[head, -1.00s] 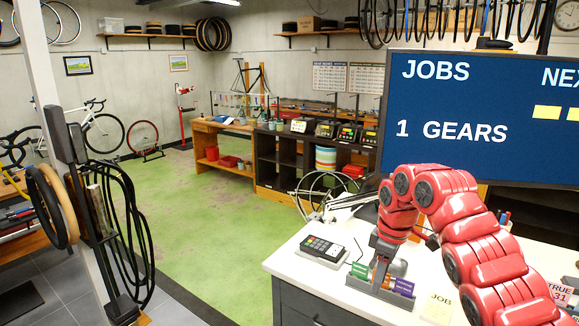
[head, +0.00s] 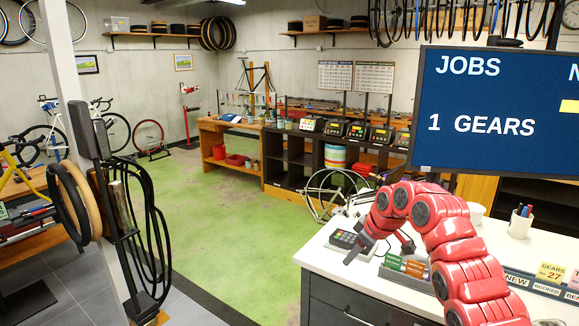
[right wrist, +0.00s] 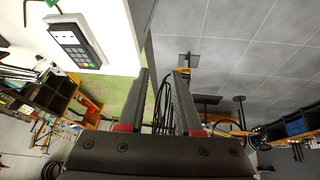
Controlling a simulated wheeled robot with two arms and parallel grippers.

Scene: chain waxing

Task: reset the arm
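My right arm (head: 455,240) is red and reaches in from the lower right over the white counter. Its dark gripper (head: 357,250) points down near the counter's left edge, by the card terminal (head: 343,239), which it partly covers. In the right wrist view the two fingers (right wrist: 160,72) stand apart with nothing between them, so the gripper is open and empty. The card terminal also shows there (right wrist: 73,44), left of the fingers. My left gripper is in neither view.
The white counter (head: 460,235) holds a grey tray with green and orange pieces (head: 405,266), a pen cup (head: 520,224) and a card rack (head: 550,288). A jobs screen (head: 495,115) rises behind. Cables hang on a post (head: 105,180) at left. The green floor (head: 225,230) is clear.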

